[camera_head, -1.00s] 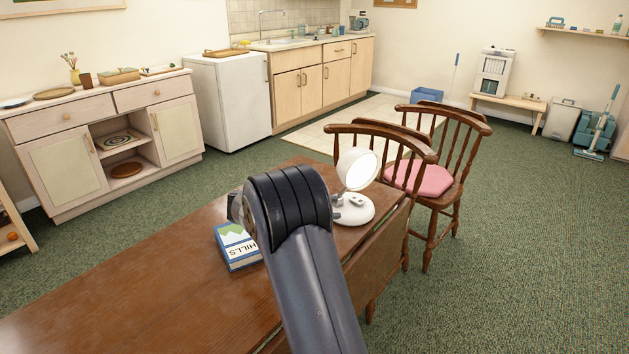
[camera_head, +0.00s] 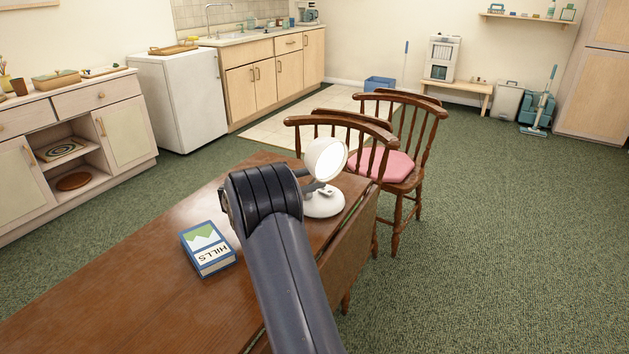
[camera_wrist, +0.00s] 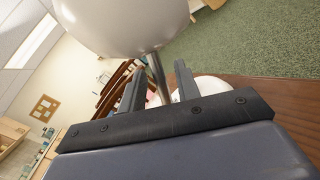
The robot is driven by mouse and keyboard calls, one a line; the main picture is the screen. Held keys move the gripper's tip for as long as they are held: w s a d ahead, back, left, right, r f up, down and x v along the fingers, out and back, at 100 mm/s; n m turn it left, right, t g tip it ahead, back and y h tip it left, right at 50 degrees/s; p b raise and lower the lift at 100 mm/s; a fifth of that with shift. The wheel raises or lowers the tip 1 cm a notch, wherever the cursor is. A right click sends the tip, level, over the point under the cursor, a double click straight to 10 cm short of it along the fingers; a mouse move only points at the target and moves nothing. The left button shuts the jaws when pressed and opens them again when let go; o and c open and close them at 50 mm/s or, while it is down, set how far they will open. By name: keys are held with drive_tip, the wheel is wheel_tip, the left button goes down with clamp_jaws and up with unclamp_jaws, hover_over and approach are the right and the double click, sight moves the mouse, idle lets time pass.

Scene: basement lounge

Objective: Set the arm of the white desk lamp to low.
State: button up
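The white desk lamp stands on the wooden table, its round head (camera_head: 325,158) raised above its round white base (camera_head: 323,204). The pale, bright face of the head points right. In the wrist view, the underside of the lamp head (camera_wrist: 120,25) fills the top, and the thin metal lamp arm (camera_wrist: 158,76) runs down from it. My gripper (camera_wrist: 160,72) is open, with one finger on each side of the lamp arm and visible gaps. Part of the white base (camera_wrist: 208,86) shows behind the right finger. In the head view, my wrist hides most of the gripper and lamp arm.
A blue book (camera_head: 207,248) lies on the table (camera_head: 130,290) left of my arm. Wooden chairs, one with a pink cushion (camera_head: 385,164), stand close behind and right of the lamp. Green carpet (camera_head: 500,240) is clear to the right.

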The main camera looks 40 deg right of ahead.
drive_tip(key=shift+s+d, duration=0.1)
drive_tip(key=shift+d, duration=0.25)
drive_tip(key=shift+c, duration=0.2)
clamp_jaws()
